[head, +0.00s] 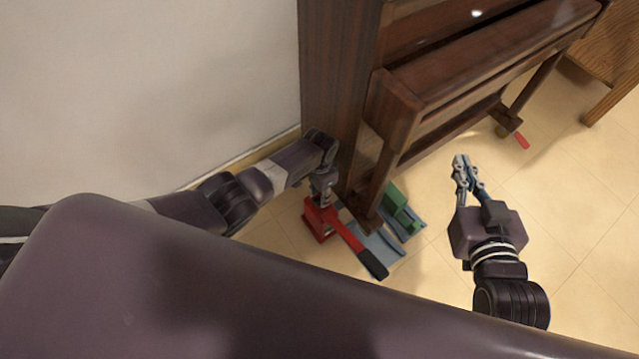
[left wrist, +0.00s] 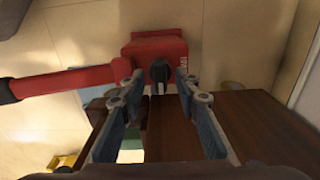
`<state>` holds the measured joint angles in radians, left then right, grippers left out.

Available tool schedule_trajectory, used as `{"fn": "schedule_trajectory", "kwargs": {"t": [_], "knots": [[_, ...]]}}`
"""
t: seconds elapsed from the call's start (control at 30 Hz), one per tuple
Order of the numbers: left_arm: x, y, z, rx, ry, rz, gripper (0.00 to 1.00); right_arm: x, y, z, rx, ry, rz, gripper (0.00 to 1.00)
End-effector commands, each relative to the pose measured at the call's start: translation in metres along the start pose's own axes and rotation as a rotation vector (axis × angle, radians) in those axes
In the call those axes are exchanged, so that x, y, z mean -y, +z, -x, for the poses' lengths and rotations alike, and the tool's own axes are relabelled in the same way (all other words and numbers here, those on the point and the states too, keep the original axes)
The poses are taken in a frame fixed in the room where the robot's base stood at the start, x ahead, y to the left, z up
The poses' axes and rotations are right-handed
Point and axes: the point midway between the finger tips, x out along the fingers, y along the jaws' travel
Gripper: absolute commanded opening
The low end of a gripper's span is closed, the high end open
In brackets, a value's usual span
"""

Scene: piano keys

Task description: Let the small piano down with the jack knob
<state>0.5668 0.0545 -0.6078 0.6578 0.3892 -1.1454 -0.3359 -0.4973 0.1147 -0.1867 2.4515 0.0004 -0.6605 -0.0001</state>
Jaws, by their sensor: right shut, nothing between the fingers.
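The small brown piano (head: 340,65) stands against the wall, and its side also shows in the left wrist view (left wrist: 240,120). A red jack (head: 318,222) sits on the floor by its near leg, with a long handle ending in a black grip (head: 372,264). In the left wrist view the jack's red body (left wrist: 150,47) carries a black knob (left wrist: 160,72). My left gripper (left wrist: 160,84) is open, its fingertips on either side of the knob, with gaps showing. In the head view my left gripper (head: 322,186) is just above the jack. My right gripper (head: 460,162) is shut and empty, over the floor.
Green blocks (head: 396,203) and blue-grey flat pieces (head: 378,244) lie by the piano's near leg. A red lever (head: 521,140) shows at the far leg. A wooden piece of furniture (head: 605,45) stands at the upper right. The floor at right is clear.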

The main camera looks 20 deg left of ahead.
Motion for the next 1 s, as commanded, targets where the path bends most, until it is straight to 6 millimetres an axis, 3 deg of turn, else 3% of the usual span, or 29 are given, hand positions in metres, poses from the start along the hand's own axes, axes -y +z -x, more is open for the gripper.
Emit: {"fn": "schedule_trajectory", "kwargs": {"t": [0.27, 0.7, 1.0], "knots": [[0.001, 0.001, 0.028, -0.002, -0.003, -0.001, 0.30, 0.000, 0.000, -0.001, 0.000, 0.001, -0.001, 0.00], [0.000, 0.000, 0.094, -0.002, -0.001, -0.001, 0.30, 0.000, 0.000, -0.001, 0.000, 0.001, -0.001, 0.00], [0.000, 0.001, 0.113, 0.000, 0.000, -0.001, 0.30, 0.000, 0.000, -0.001, 0.000, 0.001, -0.001, 0.00]]}}
